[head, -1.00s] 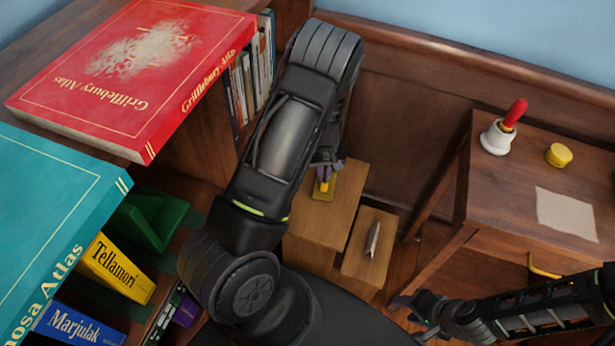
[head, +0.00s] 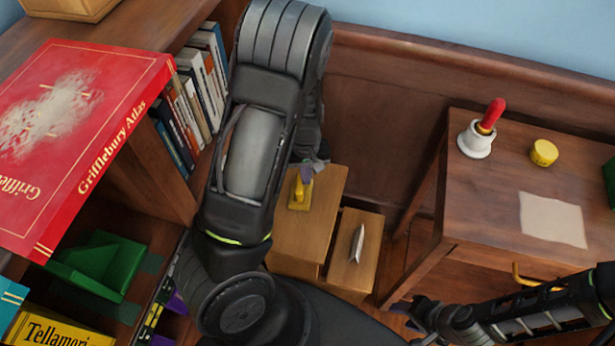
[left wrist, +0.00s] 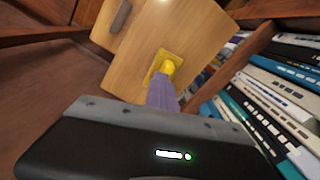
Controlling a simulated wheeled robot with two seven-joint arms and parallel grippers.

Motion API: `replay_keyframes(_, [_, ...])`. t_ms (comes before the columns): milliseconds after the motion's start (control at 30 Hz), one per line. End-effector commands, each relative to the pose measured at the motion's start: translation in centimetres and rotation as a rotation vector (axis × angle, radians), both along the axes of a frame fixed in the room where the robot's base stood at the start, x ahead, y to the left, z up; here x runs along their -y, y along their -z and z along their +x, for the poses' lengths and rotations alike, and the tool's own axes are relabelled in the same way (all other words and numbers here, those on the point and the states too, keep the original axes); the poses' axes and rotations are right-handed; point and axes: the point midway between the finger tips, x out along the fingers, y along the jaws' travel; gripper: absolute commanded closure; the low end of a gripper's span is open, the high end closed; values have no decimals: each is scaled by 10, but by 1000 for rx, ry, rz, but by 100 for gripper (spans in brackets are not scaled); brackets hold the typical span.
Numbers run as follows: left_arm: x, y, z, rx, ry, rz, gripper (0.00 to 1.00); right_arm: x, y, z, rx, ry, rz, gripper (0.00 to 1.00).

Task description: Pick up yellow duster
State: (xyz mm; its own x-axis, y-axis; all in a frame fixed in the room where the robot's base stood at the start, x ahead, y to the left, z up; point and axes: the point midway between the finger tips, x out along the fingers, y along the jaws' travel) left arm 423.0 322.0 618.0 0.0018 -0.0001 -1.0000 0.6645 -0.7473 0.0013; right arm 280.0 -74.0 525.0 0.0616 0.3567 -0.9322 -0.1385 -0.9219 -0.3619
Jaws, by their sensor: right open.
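The yellow duster (head: 300,193) has a flat base and an upright knob. It appears to rest on the taller wooden step (head: 318,222) in the head view. In the left wrist view, the duster (left wrist: 158,69) lies just beyond the purple fingers. My left gripper (head: 306,173) points down over the duster, its fingertips at or touching the knob. The fingers look close together, but their grip is hidden by the angle. My right gripper (head: 408,312) is open and low at the right, away from the duster.
A lower step (head: 354,268) beside it carries a small grey wedge-like object (head: 357,243). Bookshelves with books (head: 195,90) stand close on the left. A wooden desk (head: 485,205) at right holds a bell (head: 475,140), a yellow tin (head: 543,152) and paper (head: 552,219).

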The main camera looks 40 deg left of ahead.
Motion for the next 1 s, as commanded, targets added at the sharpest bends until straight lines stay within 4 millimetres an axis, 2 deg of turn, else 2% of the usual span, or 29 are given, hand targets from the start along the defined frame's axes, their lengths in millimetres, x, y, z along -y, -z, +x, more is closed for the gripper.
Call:
replay_keyframes(267, [0, 0, 0, -1, -1, 0, 99, 0, -1, 0, 0, 0, 0, 57])
replay_keyframes(1000, [0, 0, 0, -1, -1, 0, 38, 0, -1, 0, 0, 0, 0, 57])
